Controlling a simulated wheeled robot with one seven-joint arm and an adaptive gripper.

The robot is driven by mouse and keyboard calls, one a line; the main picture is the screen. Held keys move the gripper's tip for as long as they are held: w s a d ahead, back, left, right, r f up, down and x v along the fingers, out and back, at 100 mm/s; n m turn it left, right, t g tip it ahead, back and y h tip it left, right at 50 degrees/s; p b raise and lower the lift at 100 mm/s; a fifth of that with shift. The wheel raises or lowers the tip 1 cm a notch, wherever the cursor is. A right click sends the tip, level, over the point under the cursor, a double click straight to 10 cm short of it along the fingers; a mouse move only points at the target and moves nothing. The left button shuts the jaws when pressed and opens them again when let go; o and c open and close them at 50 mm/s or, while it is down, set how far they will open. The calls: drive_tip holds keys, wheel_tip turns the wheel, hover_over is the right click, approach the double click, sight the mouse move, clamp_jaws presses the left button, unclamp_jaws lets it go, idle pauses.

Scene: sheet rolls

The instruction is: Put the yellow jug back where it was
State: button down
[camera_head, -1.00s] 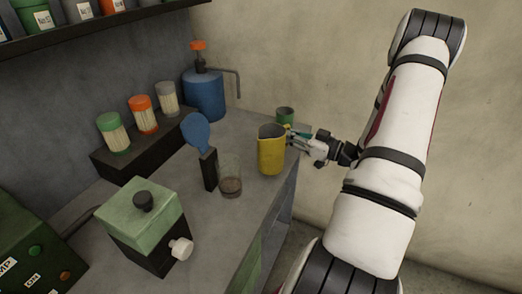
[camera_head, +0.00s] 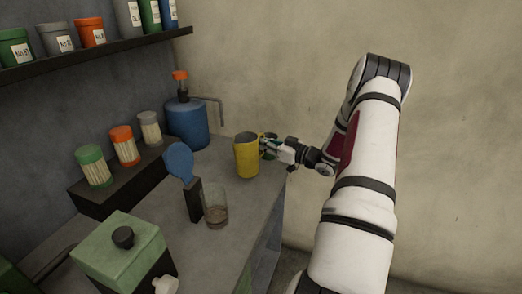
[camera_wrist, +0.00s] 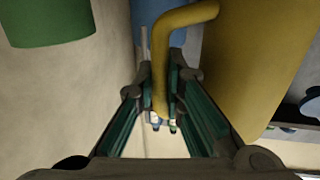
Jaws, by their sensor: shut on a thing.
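The yellow jug (camera_head: 247,156) is upright at the far right part of the grey counter (camera_head: 232,204). Whether its base touches the counter or is slightly above it, I cannot tell. My gripper (camera_head: 268,147) comes from the right and is shut on the jug's handle. In the wrist view the yellow handle (camera_wrist: 160,70) lies between my gripper's fingers (camera_wrist: 162,118), with the jug's body (camera_wrist: 250,70) to the right.
A glass (camera_head: 215,207) with brown liquid and a blue paddle on a dark stand (camera_head: 194,200) are left of the jug. A blue pump bottle (camera_head: 187,123) stands behind. A green-topped box (camera_head: 118,255) is in front. The counter's right edge is close to the jug.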

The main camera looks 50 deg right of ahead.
drive_tip(key=shift+w+d+f, duration=0.1)
drive_tip(key=shift+w+f, duration=0.1)
drive_tip(key=shift+f, duration=0.4)
drive_tip(key=shift+w+d+f, duration=0.1)
drive_tip(key=shift+w+f, duration=0.1)
drive_tip(key=shift+f, duration=0.35)
drive_tip(key=shift+w+d+f, duration=0.1)
drive_tip(key=shift+w+f, duration=0.1)
drive_tip(key=shift+f, duration=0.4)
drive_tip(key=shift+f, duration=0.1)
drive_tip(key=c, duration=1.7)
unclamp_jaws()
drive_tip(key=shift+s+d, duration=0.1)
drive_tip(key=shift+s, duration=0.1)
drive_tip(key=s, duration=0.3)
drive_tip(key=s+d, duration=0.1)
drive_tip(key=s, duration=0.3)
drive_tip(key=s+d, duration=0.1)
drive_tip(key=s, duration=0.3)
drive_tip(key=shift+s+d, duration=0.1)
drive_tip(key=shift+s, duration=0.1)
